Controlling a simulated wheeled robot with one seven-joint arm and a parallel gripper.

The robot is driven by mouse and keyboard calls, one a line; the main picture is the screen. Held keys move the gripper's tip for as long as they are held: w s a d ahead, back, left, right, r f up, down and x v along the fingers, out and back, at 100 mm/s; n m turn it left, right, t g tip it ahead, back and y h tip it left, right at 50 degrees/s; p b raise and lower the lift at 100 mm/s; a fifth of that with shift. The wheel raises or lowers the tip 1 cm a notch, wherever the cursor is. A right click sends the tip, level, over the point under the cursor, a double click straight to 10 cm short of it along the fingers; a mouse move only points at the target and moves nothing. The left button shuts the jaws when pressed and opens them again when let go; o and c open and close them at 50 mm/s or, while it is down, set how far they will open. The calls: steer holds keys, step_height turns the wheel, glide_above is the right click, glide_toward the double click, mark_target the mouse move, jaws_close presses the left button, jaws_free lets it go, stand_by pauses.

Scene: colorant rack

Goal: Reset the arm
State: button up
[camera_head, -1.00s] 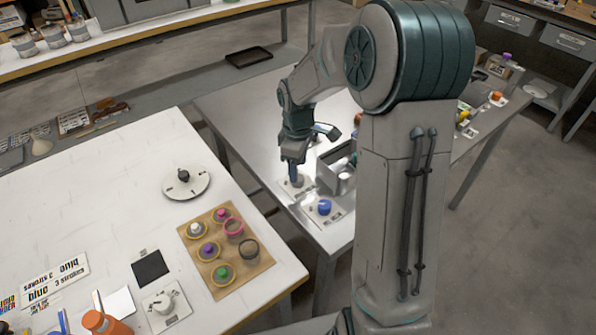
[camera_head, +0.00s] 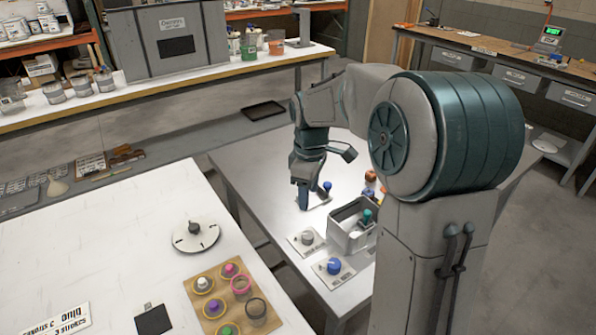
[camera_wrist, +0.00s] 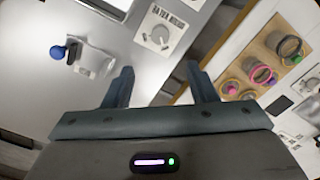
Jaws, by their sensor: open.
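My gripper (camera_head: 312,194) hangs over the grey metal table (camera_head: 262,170), behind the grey bin, with its fingers pointing down. In the wrist view my gripper (camera_wrist: 158,82) has its two fingers spread apart with nothing between them. Beyond the fingers, the wrist view shows a grey knob on a printed card (camera_wrist: 158,32) and a blue-knobbed item (camera_wrist: 58,52) on the table. My arm reaches from the right side of the head view, and its upper links hide part of the table.
The grey bin (camera_head: 342,236) holds a green-topped item. A grey knob card (camera_head: 305,240) and a blue knob card (camera_head: 333,268) lie in front. A white table (camera_head: 110,235) at left bears a brown board (camera_head: 205,285) with several coloured cups and a round dial (camera_head: 196,236).

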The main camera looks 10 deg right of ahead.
steer(key=s+r+m+t+p, duration=0.2)
steer(key=s+m, duration=0.9)
steer(key=s, duration=1)
steer(key=shift+s+r+m+t+p, duration=0.3)
steer(key=shift+r+t, duration=0.1)
steer(key=shift+r, duration=0.45)
